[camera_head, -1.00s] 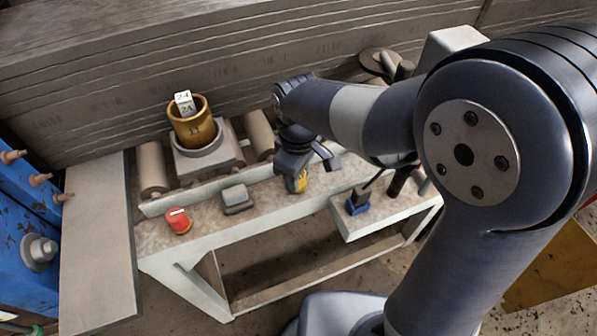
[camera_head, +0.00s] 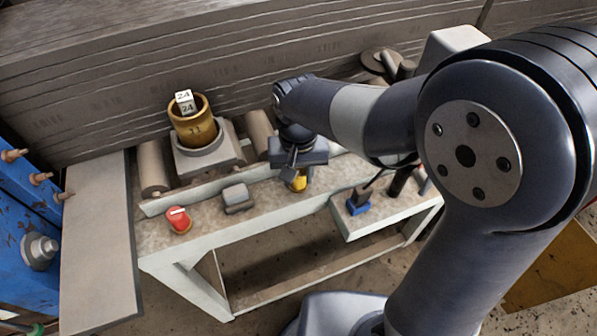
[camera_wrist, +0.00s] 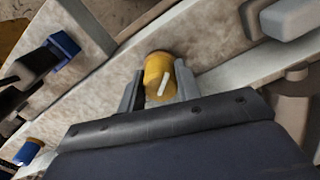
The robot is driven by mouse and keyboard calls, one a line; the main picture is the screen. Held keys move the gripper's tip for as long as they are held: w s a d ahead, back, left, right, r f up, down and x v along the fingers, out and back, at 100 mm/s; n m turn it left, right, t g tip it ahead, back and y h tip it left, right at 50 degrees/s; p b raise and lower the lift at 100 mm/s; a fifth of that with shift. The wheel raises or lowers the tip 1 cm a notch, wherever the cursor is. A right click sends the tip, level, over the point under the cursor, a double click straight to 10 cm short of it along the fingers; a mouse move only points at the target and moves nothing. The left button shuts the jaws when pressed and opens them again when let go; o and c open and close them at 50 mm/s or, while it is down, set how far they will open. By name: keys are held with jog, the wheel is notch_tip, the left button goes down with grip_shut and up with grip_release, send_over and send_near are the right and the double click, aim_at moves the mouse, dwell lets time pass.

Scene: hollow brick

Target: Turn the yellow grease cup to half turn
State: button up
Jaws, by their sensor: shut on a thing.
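The yellow grease cup (camera_head: 299,182) stands on the bench top, partly hidden under my gripper in the head view. In the wrist view the yellow grease cup (camera_wrist: 157,68) sits between the two fingers, with a white pointer line on its top, slanted in the picture. My gripper (camera_wrist: 160,92) is shut on the cup, one finger on each side. In the head view my gripper (camera_head: 297,168) is above the cup, and its fingertips are mostly hidden.
A red knob with a white line (camera_head: 179,220) and a grey block-like fitting (camera_head: 237,198) stand to the left on the bench. A brown cup holding a white numbered block (camera_head: 193,125) stands behind.

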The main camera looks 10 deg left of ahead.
jog(key=m, duration=0.3)
jog(key=shift+m, duration=0.3)
jog(key=shift+a+m, duration=0.1)
jog(key=shift+m, duration=1.9)
jog(key=shift+r, duration=0.1)
jog(key=o, duration=0.7)
notch_tip(320, 180, up, 11)
jog(key=shift+b, duration=0.3)
jog(key=shift+f, duration=0.25)
